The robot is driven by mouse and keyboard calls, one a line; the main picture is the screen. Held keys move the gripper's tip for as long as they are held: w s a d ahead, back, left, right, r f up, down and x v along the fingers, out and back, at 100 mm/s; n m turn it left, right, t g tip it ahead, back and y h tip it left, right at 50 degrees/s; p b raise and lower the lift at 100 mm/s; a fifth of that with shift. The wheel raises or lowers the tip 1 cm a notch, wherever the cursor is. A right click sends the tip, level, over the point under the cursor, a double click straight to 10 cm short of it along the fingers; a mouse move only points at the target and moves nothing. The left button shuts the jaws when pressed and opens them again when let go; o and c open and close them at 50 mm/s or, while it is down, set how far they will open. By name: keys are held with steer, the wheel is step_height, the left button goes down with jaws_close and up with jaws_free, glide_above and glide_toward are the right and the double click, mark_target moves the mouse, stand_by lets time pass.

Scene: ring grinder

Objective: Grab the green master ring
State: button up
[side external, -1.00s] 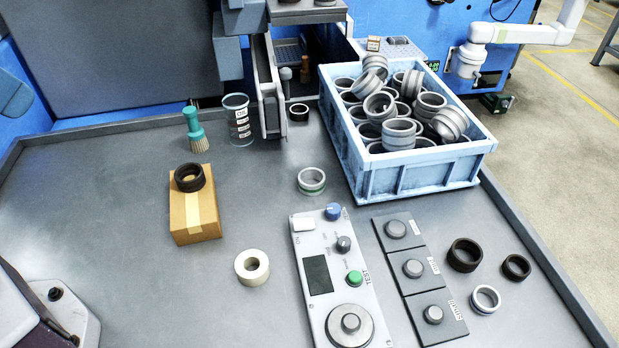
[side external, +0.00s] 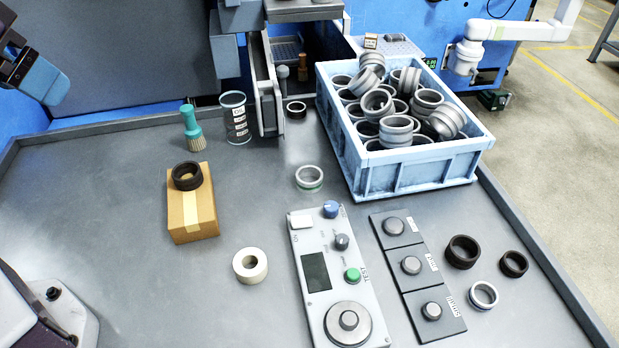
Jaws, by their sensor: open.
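The green master ring (side external: 310,179) is a silver ring with a green band low on its side. It lies flat on the grey table between the blue crate and the control panel, with clear table around it. My gripper (side external: 42,82) shows only in part at the upper left edge, above the table's far left side. It is open, far to the left of the ring and touching nothing that I can see.
A blue crate (side external: 425,178) full of rings stands right of the ring. The control panel (side external: 318,272) is just in front. A box (side external: 192,220) carries a black ring (side external: 187,176). A tape roll (side external: 250,265), brush (side external: 193,128) and beaker (side external: 235,118) stand left.

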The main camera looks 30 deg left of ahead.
steer(key=w+d+f+n, duration=0.1)
steer(key=w+f+n, duration=0.2)
steer(key=w+f, duration=0.45)
steer(key=n+t+h, duration=0.2)
steer(key=n+h, duration=0.5)
steer(key=n, duration=0.9)
glide_toward(319, 174)
steer(key=s, duration=0.4)
steer(key=s+r, duration=0.1)
steer(key=s, duration=0.1)
steer(key=shift+s+a, duration=0.2)
steer(key=f+n+t, duration=0.1)
steer(key=n, duration=0.1)
steer(key=w+n+t, duration=0.1)
steer(key=n, duration=0.1)
steer(key=w+d+f+n+t, duration=0.1)
steer(key=n, duration=0.1)
steer(key=shift+w+d+f+n+h, duration=0.1)
steer(key=shift+w+f+n+h, duration=0.1)
steer(key=shift+f+n+h, duration=0.15)
steer(key=n, duration=0.1)
steer(key=w+n+t, duration=0.1)
steer(key=shift+f+n, duration=0.3)
steer(key=shift+n, duration=0.05)
steer(key=shift+a+x, duration=0.2)
steer(key=shift+x, duration=1.65)
steer(key=shift+a+x, duration=0.2)
steer(key=shift+x, duration=1.6)
steer(key=shift+w+f, duration=0.15)
steer(key=shift+w, duration=0.05)
